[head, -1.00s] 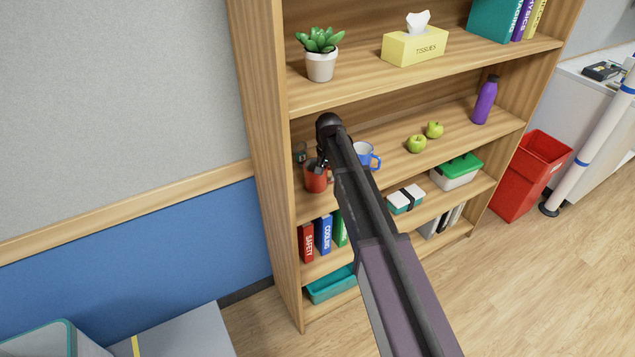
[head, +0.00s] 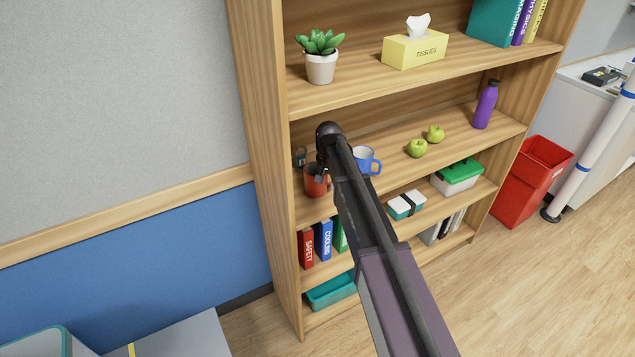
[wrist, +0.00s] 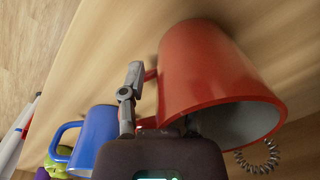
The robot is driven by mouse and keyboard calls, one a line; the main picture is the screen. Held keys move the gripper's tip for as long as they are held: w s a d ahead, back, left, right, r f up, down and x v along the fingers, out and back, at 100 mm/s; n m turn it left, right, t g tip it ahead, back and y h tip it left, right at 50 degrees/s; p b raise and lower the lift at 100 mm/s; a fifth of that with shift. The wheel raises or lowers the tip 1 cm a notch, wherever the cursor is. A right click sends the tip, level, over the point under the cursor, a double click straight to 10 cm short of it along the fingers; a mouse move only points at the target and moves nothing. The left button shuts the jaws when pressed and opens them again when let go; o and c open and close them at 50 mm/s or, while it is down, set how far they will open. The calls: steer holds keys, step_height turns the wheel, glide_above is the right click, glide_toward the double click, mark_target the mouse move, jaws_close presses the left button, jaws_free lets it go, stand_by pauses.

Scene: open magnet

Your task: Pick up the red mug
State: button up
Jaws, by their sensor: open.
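The red mug (head: 316,185) stands on the middle shelf near the left side, partly covered by my arm. In the wrist view the red mug (wrist: 205,65) fills the upper right, its open rim toward the camera. My gripper (wrist: 164,97) is open at the mug's rim. One grey finger is outside the mug on the left, beside the handle, which it partly hides. The other finger is mostly hidden and appears to be inside the mug's opening. In the head view my gripper (head: 323,168) is right above the mug.
A blue mug (head: 366,160) stands close to the right, also in the wrist view (wrist: 97,135). A small dark object with a coil (head: 300,157) is close on the left. The upper shelf (head: 375,82) overhangs.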

jaws_close()
steer(key=shift+d+r+p, duration=0.2)
steer(key=shift+r+p, duration=0.4)
steer(key=shift+p, duration=0.05)
step_height(320, 180, up, 6)
steer(key=p, duration=0.6)
steer(key=s+d, duration=0.2)
steer(key=d, duration=0.7)
steer(key=s+d, duration=0.1)
steer(key=d, duration=0.9)
steer(key=shift+s, duration=0.4)
steer(key=shift+d+f, duration=0.1)
